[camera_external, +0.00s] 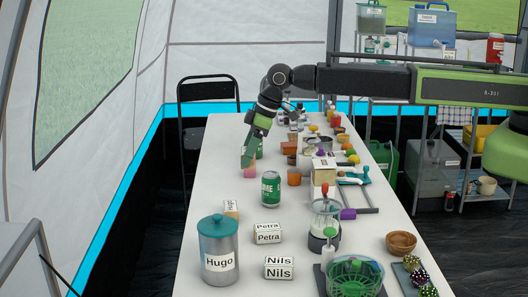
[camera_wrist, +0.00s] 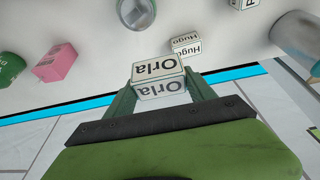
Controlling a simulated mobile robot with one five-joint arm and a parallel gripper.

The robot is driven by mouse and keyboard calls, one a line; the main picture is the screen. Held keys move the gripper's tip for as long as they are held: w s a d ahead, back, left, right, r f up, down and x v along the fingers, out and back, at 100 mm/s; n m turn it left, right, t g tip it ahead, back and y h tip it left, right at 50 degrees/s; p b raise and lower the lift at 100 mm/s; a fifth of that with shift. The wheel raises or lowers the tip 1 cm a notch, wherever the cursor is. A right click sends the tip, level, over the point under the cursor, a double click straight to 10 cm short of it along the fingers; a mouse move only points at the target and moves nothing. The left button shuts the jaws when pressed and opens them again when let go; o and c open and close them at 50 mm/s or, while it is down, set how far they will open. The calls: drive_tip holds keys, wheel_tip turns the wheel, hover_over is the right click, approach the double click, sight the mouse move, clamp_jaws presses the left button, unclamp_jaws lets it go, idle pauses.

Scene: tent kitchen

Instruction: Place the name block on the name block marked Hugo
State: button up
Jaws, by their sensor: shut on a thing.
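My gripper (camera_wrist: 161,92) is shut on a white name block marked Orla (camera_wrist: 158,70), with one finger on each side of it. In the external view my gripper (camera_external: 247,160) hangs over the left side of the table, and I cannot make out the Orla block there. The Hugo name block (camera_wrist: 186,45) lies beyond and to the right of the held block in the wrist view, apart from it. In the external view the Hugo block (camera_external: 231,208) stands near the table's left edge, nearer the camera than my gripper.
A metal canister marked Hugo (camera_external: 219,262), a Petra block (camera_external: 267,233) and a Nils block (camera_external: 279,267) stand at the near end. A green can (camera_external: 270,188) and a pink block (camera_wrist: 55,63) are also close by. Many small items crowd the table's right side.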

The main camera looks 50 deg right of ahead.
drive_tip(key=a+f+b, duration=0.1)
drive_tip(key=a, duration=0.1)
drive_tip(key=a+f+b, duration=0.1)
drive_tip(key=a+f, duration=0.1)
drive_tip(key=a, duration=0.1)
drive_tip(key=s+a+f+b, duration=0.1)
drive_tip(key=a+f+b, duration=0.1)
drive_tip(key=a, duration=0.1)
drive_tip(key=shift+f, duration=0.15)
drive_tip(key=shift+s+a, duration=0.1)
drive_tip(key=shift+a, duration=0.2)
wheel_tip(320, 180, down, 4)
drive_tip(key=b, duration=0.4)
drive_tip(key=shift+f, duration=0.2)
drive_tip(key=shift+r, duration=0.25)
drive_tip(key=shift+f, duration=0.2)
drive_tip(key=o, duration=1.4)
